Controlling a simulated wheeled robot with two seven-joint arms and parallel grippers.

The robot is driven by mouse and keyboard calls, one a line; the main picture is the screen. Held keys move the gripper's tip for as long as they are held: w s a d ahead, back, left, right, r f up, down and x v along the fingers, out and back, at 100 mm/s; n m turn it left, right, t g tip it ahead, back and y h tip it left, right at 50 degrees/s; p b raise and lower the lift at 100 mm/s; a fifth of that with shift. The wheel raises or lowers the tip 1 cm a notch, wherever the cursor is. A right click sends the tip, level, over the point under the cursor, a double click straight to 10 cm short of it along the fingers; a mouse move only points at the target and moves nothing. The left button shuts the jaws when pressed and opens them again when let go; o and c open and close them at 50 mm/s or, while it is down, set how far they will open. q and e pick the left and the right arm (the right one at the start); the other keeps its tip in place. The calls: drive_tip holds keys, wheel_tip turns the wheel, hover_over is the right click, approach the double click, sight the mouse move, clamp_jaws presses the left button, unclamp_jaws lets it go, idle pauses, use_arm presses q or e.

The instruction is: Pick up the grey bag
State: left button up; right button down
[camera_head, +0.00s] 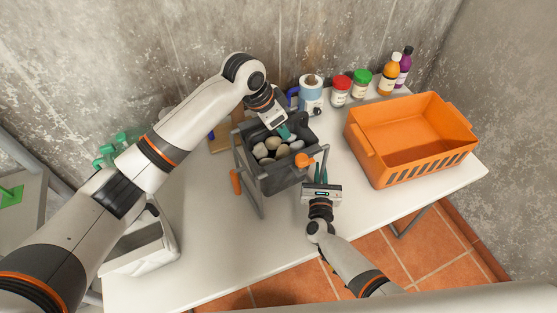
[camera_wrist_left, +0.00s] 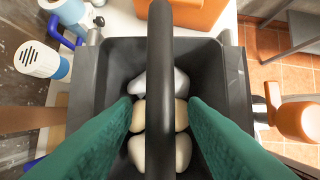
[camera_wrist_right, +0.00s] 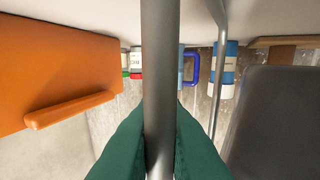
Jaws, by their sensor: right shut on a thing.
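The grey bag (camera_head: 277,180) is a dark, open-topped, box-like holder on the white table, with several pale round stones (camera_head: 272,148) inside. A metal frame with orange grips (camera_head: 236,182) stands around it. My left gripper (camera_head: 285,132) reaches over its far side from above. In the left wrist view its green fingers stand apart on either side of a black handle bar (camera_wrist_left: 160,60) that crosses above the stones. My right gripper (camera_head: 321,172) is at the near right side of the bag. In the right wrist view its fingers press on a grey metal bar (camera_wrist_right: 158,70), with the bag's dark wall (camera_wrist_right: 272,120) to the right.
An orange crate (camera_head: 385,175) stands empty to the right. A blue-and-white canister (camera_head: 311,97), lidded jars (camera_head: 340,95) and bottles (camera_head: 390,75) line the back. A white container (camera_head: 145,250) is at the left. The table front right of centre is clear.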

use_arm(q)
drive_tip(key=shift+c, duration=0.6)
clamp_jaws()
drive_tip(key=shift+r, duration=0.1)
idle(0.7)
